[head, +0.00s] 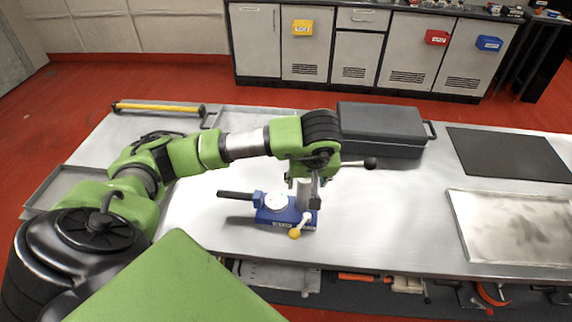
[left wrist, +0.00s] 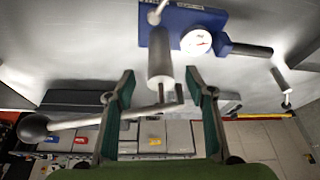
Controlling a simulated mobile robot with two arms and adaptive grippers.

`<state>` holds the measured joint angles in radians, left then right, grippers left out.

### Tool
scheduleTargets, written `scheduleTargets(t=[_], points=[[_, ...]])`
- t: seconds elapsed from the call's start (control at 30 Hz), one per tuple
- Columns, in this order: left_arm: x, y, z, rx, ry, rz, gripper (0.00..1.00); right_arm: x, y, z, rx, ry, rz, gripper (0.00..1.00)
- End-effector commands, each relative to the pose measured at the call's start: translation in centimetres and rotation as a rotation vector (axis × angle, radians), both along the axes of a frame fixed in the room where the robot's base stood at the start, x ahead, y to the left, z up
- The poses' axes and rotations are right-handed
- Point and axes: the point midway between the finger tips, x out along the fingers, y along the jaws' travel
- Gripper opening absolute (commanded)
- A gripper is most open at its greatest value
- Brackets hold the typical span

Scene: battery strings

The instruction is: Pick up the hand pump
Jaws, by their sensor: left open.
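The hand pump (head: 273,213) stands on the metal table, with a blue base, white gauge, black grip to the left and yellow knob in front. Its grey cylinder and a lever ending in a black ball (head: 370,163) rise at its right. My left gripper (head: 307,189) is over the cylinder end, partly hiding it. In the left wrist view the open fingers (left wrist: 160,75) stand on either side of the pump's grey cylinder (left wrist: 160,58), with gaps showing at both sides. My right gripper is not in view.
A dark grey case (head: 380,128) stands behind the pump. A black mat (head: 508,153) and a shallow metal tray (head: 455,222) lie to the right. A yellow bar (head: 157,108) lies at the back left. The table front right of the pump is clear.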

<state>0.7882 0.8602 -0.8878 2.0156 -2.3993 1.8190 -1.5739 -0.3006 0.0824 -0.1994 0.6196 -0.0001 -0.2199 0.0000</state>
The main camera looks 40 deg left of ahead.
Motion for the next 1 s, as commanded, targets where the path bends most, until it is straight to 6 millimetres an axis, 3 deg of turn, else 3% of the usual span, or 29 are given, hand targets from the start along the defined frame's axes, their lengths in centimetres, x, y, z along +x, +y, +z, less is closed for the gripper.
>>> scheduleTargets(t=[0.2,0.5,0.8,0.87,1.0], points=[[1.1,1.1,0.1,0.000,0.000,0.002,0.49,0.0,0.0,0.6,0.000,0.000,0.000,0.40],[2.4,2.2,-4.1,-0.001,0.003,0.001,0.49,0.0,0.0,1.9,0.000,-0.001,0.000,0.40],[2.6,2.3,-4.7,0.000,-0.001,-0.001,0.49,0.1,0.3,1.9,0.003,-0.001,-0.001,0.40],[2.6,2.3,-4.7,0.000,-0.001,-0.001,0.36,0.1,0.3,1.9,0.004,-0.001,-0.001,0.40],[2.6,2.3,-4.7,0.001,0.000,-0.001,0.00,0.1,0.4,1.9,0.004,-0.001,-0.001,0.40]])
